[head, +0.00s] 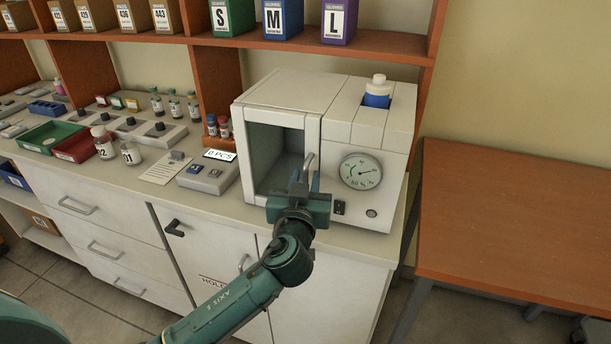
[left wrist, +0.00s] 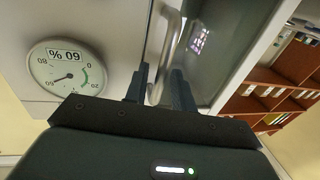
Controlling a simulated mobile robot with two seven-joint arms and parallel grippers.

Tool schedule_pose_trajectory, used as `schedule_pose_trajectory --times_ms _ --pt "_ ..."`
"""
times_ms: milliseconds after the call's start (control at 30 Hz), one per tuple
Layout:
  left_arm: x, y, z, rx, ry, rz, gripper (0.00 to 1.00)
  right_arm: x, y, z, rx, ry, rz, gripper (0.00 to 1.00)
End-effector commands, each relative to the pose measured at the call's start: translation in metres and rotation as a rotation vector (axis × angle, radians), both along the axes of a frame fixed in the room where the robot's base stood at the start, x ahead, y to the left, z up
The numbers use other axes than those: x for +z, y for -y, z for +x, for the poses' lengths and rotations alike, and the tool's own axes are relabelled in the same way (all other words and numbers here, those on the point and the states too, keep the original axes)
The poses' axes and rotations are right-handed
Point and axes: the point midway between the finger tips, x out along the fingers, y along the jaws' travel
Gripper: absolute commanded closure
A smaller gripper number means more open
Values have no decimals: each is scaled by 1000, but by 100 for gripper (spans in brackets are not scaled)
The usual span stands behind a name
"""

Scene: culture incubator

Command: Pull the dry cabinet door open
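The dry cabinet (head: 295,95) is a white box on the counter, with a round dial on its right front. Its door (head: 277,128) has a dark window in a white frame and looks shut. The metal door handle (head: 309,160) is a slim bar at the door's right edge. My left gripper (head: 305,183) is at the handle, with a finger on each side of it. My right gripper is not in view.
A small scale (head: 208,172) and bottles stand left of the cabinet on the counter (head: 262,218). A shelf (head: 300,43) with labelled boxes is above. A bare wooden table (head: 515,215) stands at the right.

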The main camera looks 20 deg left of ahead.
Motion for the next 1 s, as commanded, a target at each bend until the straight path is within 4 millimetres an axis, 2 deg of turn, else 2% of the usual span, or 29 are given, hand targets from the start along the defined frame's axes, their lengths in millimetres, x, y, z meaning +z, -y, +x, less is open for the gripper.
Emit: schedule_pose_trajectory --times_ms 333,667,1000 --pt "0 -1 5 0 0 0 75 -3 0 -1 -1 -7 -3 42" --pt "0 -1 4 0 0 0 100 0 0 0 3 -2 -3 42" --pt "0 -1 4 0 0 0 100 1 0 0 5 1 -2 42"
